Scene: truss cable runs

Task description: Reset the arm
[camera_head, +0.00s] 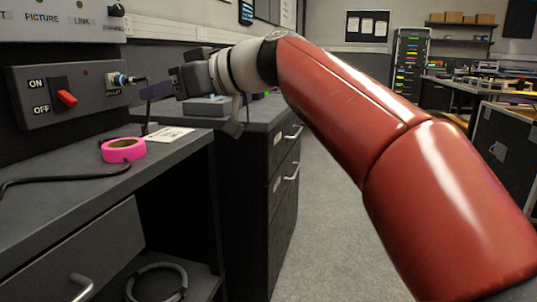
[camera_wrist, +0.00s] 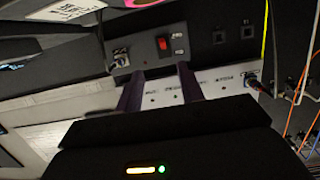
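My red arm (camera_head: 350,110) reaches from the lower right to the upper left in the head view. My gripper (camera_head: 150,92) is at its end, with purple fingers towards the grey switch panel and a little right of the plugged-in connector (camera_head: 121,80). In the wrist view the two fingers of my gripper (camera_wrist: 160,84) stand apart with nothing between them, so it is open and empty. Whether a finger touches the cable at the connector cannot be told.
The panel (camera_head: 40,112) has a red ON/OFF switch (camera_head: 66,98). Pink tape (camera_head: 123,150), a paper label (camera_head: 168,134) and a black cable (camera_head: 60,178) lie on the desk below. A drawer cabinet (camera_head: 255,190) stands behind. Floor (camera_head: 325,190) right of it is clear.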

